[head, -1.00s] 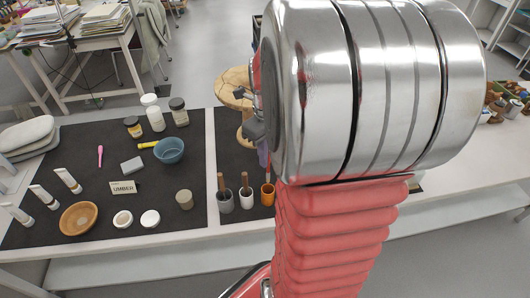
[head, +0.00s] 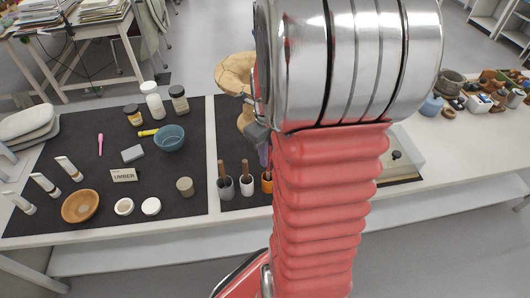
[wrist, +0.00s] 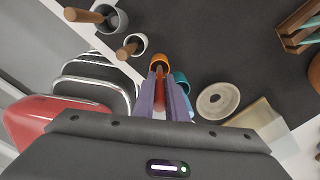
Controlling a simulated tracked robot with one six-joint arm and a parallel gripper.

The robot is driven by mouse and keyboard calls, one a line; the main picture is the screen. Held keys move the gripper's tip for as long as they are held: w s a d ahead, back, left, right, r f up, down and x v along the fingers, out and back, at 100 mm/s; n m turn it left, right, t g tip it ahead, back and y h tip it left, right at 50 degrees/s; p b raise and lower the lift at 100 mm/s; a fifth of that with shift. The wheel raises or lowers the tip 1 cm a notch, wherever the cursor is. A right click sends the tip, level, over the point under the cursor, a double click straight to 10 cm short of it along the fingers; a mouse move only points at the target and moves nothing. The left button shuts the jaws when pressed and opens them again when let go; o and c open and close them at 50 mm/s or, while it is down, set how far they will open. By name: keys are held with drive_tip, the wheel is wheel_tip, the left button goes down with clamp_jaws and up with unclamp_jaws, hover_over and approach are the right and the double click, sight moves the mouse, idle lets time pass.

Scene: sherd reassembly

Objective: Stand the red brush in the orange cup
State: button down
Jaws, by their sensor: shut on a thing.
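The orange cup (head: 266,187) stands on the dark mat at the right end of a row of cups, partly hidden by my arm in the head view. In the wrist view the orange cup's rim (wrist: 160,57) shows just beyond my fingertips. My gripper (wrist: 164,88) is shut on the red brush (wrist: 159,92), which runs between the two purple fingers. The brush's far end overlaps the cup's mouth in the wrist view; I cannot tell how deep it reaches. In the head view my gripper (head: 263,152) is mostly hidden behind my arm, just above the orange cup.
A white cup (head: 246,188) and a grey cup (head: 225,190), each with a wooden-handled tool, stand left of the orange cup. A teal item (wrist: 181,80) and a pale ring-shaped dish (wrist: 217,101) lie to its right in the wrist view. A round wooden stand (head: 235,70) is behind.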

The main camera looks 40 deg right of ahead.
drive_tip(key=shift+f, duration=1.95)
drive_tip(key=c, duration=1.7)
unclamp_jaws()
wheel_tip(320, 180, up, 14)
drive_tip(key=shift+f, duration=0.15)
drive_tip(key=shift+s, duration=0.1)
